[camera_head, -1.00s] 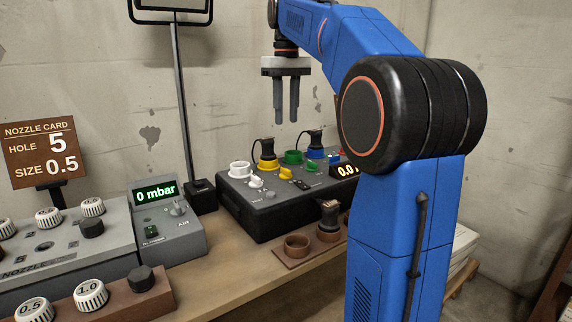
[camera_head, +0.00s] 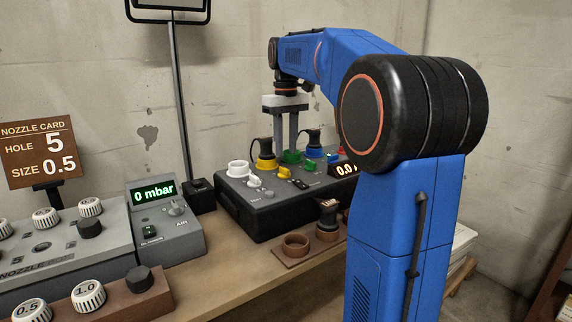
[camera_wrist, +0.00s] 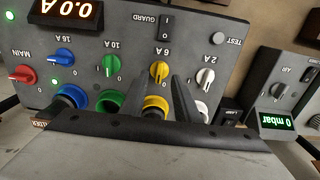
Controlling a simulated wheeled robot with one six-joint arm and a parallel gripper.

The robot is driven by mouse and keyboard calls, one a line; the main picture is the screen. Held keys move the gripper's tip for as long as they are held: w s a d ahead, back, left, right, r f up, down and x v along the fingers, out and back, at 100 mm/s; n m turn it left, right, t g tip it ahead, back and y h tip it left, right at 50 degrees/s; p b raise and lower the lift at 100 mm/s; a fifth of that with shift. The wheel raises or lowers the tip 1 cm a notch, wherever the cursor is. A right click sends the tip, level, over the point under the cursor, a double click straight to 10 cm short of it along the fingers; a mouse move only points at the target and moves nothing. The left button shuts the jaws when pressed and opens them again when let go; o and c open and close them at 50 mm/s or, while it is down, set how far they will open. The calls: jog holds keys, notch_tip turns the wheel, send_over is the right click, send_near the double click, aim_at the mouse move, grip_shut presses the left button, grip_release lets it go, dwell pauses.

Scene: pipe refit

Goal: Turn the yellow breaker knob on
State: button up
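The yellow breaker knob (camera_head: 284,173) sits on the sloped top of the dark breaker box (camera_head: 262,218). In the wrist view the yellow knob (camera_wrist: 158,71), marked 6 A, lies between the white and green knobs, with a 0 mark beside it; I cannot tell its setting for sure. My gripper (camera_head: 286,148) points down above the box, behind the yellow knob in the head view. Its fingers are apart and empty. In the wrist view the fingertips (camera_wrist: 157,82) appear on either side of the yellow knob, still above it.
The white knob (camera_wrist: 205,78), green knob (camera_wrist: 111,72), blue knob (camera_wrist: 64,56) and red main knob (camera_wrist: 22,74) share the panel. Coloured sockets, some with black plugs, stand behind them. The display (camera_wrist: 69,12) reads 0.0 A. The air unit (camera_head: 167,222) stands to the left.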

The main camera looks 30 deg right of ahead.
aim_at(286, 169)
jog(key=shift+f, duration=3.05)
grip_shut()
